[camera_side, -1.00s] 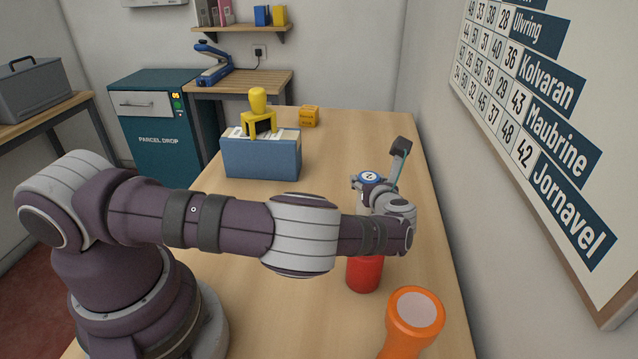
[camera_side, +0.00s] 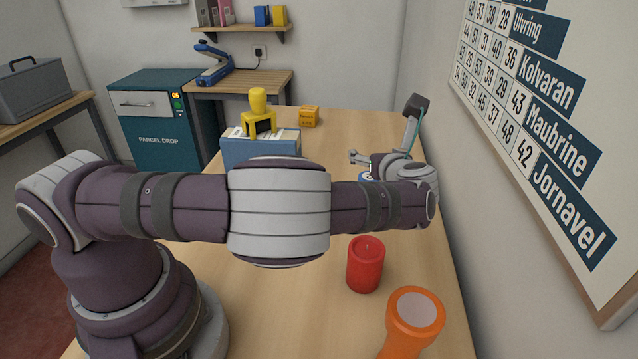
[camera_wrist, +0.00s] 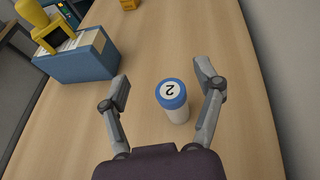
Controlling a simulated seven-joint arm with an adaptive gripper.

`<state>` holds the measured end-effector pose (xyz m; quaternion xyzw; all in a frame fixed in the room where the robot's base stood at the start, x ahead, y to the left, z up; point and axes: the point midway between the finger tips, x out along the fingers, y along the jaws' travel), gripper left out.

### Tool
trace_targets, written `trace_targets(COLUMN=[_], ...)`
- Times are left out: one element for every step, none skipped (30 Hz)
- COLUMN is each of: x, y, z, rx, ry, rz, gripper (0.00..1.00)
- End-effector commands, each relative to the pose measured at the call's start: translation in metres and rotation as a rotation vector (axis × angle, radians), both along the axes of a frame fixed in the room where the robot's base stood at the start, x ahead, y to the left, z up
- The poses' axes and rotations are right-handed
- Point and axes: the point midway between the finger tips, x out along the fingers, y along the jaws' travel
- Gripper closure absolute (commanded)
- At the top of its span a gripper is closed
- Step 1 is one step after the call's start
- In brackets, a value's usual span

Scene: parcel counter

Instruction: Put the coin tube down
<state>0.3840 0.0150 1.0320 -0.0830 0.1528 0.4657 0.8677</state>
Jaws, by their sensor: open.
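The coin tube (camera_wrist: 174,104), a pale cylinder with a blue cap marked 2, stands upright on the wooden counter in the wrist view. In the side view only a bit of its blue cap (camera_side: 365,177) shows; my gripper and arm hide the rest. My gripper (camera_wrist: 162,82) is open and empty. In the wrist view its two fingers show on either side of the tube, apart from it. In the side view my gripper (camera_side: 360,160) is above the tube.
A red cylinder (camera_side: 365,266) and an orange object with a pale top (camera_side: 413,312) stand nearer the side camera. A blue box of cards (camera_side: 262,151) with a yellow stamp-like object (camera_side: 259,112) is at left. A small yellow box (camera_side: 309,116) stands farther back. A wall is close at right.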

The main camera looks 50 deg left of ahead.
Motion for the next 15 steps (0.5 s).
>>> trace_targets(x=[0.000, -0.001, -0.002, -0.005, -0.010, -0.019, -0.027, -0.036, -0.050, -0.060, -0.070, -0.083, -0.092, -0.101, -0.112], y=[0.000, 0.001, 0.004, 0.008, 0.014, 0.023, 0.030, 0.036, 0.041, 0.043, 0.043, 0.040, 0.037, 0.032, 0.026], z=[0.005, 0.008, 0.009, 0.009, 0.008, 0.005, 0.003, 0.000, -0.003, -0.005, -0.005, -0.004, -0.002, 0.002, 0.010], rx=[-0.001, -0.006, -0.028, -0.063, -0.112, -0.204, -0.286, -0.381, -0.511, -0.608, -0.703, -0.828, -0.918, -1.008, -1.121], ry=[-0.002, -0.002, -0.006, -0.015, -0.025, -0.050, -0.073, -0.099, -0.139, -0.169, -0.203, -0.246, -0.279, -0.312, -0.358], rz=[0.001, 0.005, 0.023, 0.050, 0.092, 0.168, 0.237, 0.315, 0.426, 0.510, 0.593, 0.700, 0.779, 0.853, 0.952], gripper=[0.33, 0.33, 0.33, 0.33, 0.33, 0.33, 0.33, 0.33, 0.33, 0.33, 0.33, 0.33, 0.33, 0.33, 0.33])
